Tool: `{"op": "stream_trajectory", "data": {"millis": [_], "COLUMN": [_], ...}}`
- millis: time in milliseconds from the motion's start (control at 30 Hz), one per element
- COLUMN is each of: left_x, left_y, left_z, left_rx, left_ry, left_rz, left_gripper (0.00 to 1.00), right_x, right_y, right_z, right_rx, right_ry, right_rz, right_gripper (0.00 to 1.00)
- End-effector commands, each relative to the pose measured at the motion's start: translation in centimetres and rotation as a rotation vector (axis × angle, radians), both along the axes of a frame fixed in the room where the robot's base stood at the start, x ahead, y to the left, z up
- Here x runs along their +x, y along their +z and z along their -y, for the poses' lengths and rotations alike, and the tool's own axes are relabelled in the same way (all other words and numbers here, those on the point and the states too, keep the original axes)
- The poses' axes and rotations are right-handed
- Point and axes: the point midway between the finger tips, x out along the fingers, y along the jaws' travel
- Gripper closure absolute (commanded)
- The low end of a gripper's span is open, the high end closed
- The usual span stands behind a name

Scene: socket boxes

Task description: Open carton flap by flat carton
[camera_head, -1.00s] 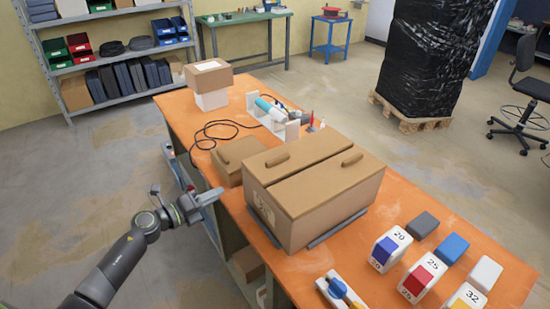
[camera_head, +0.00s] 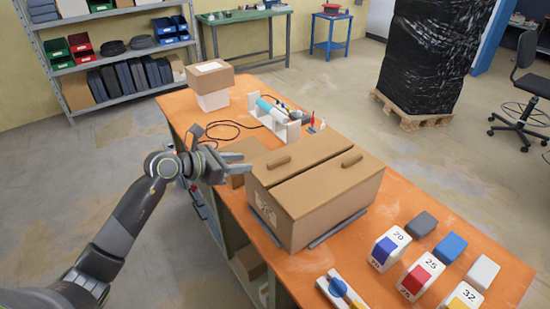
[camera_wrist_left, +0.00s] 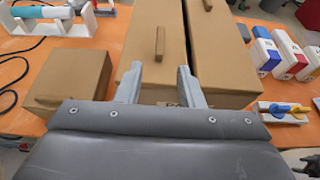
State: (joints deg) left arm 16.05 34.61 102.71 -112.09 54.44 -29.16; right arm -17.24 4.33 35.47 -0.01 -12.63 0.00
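The large brown carton (camera_head: 300,228) stands on the orange table with its two top flaps lying flat, a thin dark seam between them. The near-left flap (camera_head: 272,177) and the other flap (camera_head: 335,180) each carry a brown grip bar. In the left wrist view the left flap (camera_wrist_left: 134,72) is ahead of the fingers. A smaller low brown carton (camera_head: 250,148) sits beside it, partly hidden by my left gripper (camera_head: 238,152). My left gripper is open and empty, its two fingers apart (camera_wrist_left: 160,84) pointing at the large carton.
A white rack with a blue-grey cylinder (camera_head: 268,110) and a white-and-brown box stack (camera_head: 212,82) stand farther back. Grey strips lie along the large carton's base. Numbered white blocks (camera_head: 390,245) and a blue-handled valve (camera_head: 338,287) fill the near right.

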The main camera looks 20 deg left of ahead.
Motion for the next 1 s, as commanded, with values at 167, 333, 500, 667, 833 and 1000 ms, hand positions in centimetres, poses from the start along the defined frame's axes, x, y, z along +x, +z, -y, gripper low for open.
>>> {"op": "stream_trajectory", "data": {"millis": [167, 333, 500, 667, 833, 1000], "left_x": [2.2, 4.3, 6.3, 7.8, 8.6, 8.9], "left_y": [-0.8, -2.0, -3.1, -4.0, -4.5, -4.7], "left_z": [1.8, 3.5, 5.1, 6.2, 6.9, 7.1], "left_rx": [-0.006, -0.006, -0.005, -0.003, -0.003, -0.002], "left_ry": [-0.001, -0.001, -0.001, -0.001, -0.001, 0.0], "left_rz": [-0.001, -0.002, -0.004, -0.001, -0.001, -0.001], "left_gripper": [0.65, 0.65, 0.65, 0.65, 0.65, 0.65], "right_x": [0.1, 0.1, 0.1, 0.1, 0.2, 0.2], "right_y": [1.1, 1.9, 2.5, 2.9, 3.1, 3.1], "right_z": [-0.3, -0.2, 0.1, 0.4, 0.6, 0.6], "right_rx": [0.003, 0.003, -0.001, -0.005, -0.007, -0.006], "right_ry": [-0.001, -0.001, 0.001, 0.002, 0.002, 0.003], "right_rz": [0.001, 0.002, 0.002, 0.003, 0.002, 0.002], "right_gripper": [0.34, 0.34, 0.34, 0.34, 0.34, 0.34]}}
